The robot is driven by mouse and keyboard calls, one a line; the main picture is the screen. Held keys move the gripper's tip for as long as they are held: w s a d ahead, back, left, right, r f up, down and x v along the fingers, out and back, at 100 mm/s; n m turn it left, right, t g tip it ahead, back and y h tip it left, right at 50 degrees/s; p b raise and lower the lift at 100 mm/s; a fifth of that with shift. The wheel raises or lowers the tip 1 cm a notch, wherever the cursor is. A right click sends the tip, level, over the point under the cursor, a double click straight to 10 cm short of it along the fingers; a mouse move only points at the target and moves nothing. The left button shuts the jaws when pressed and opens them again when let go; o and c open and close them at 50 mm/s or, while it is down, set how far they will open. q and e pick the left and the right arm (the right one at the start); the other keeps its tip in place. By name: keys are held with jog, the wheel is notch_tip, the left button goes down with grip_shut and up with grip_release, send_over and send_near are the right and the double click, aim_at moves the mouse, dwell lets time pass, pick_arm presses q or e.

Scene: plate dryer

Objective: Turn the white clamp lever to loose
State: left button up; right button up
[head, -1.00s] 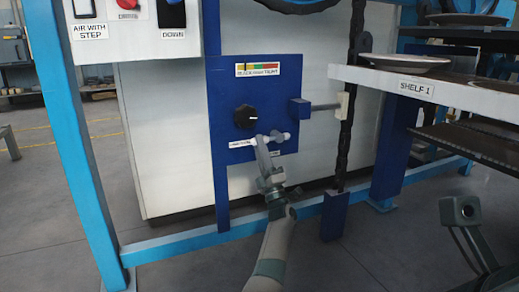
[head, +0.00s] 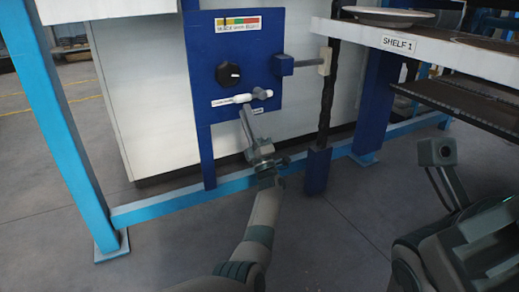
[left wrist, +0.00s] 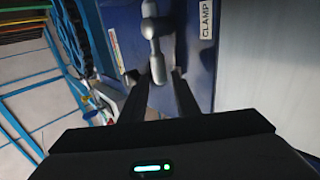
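The white clamp lever (head: 250,97) is a short, roughly horizontal bar low on the blue panel (head: 268,78), below a black knob (head: 229,74). My left gripper (head: 246,108) comes up from below, its tips just under the lever's left end. In the left wrist view the lever (left wrist: 157,60) points toward me, and its rounded end shows between the two dark fingers of my left gripper (left wrist: 156,88). The fingers stand apart, with gaps beside the lever; I see no grip on it. My right gripper's fingers are not visible; only my right arm shows at lower right.
A label with a coloured strip (head: 238,23) is above the knob. A bracket with a rod (head: 300,63) juts right from the panel. The shelf (head: 450,52) with a plate (head: 388,16) is at upper right. A blue frame post (head: 62,120) stands left. The floor in front is clear.

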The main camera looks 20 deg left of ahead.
pick_arm(q)
jog(key=p+v, duration=0.3)
jog(key=v, duration=1)
jog(key=shift+s, duration=0.15)
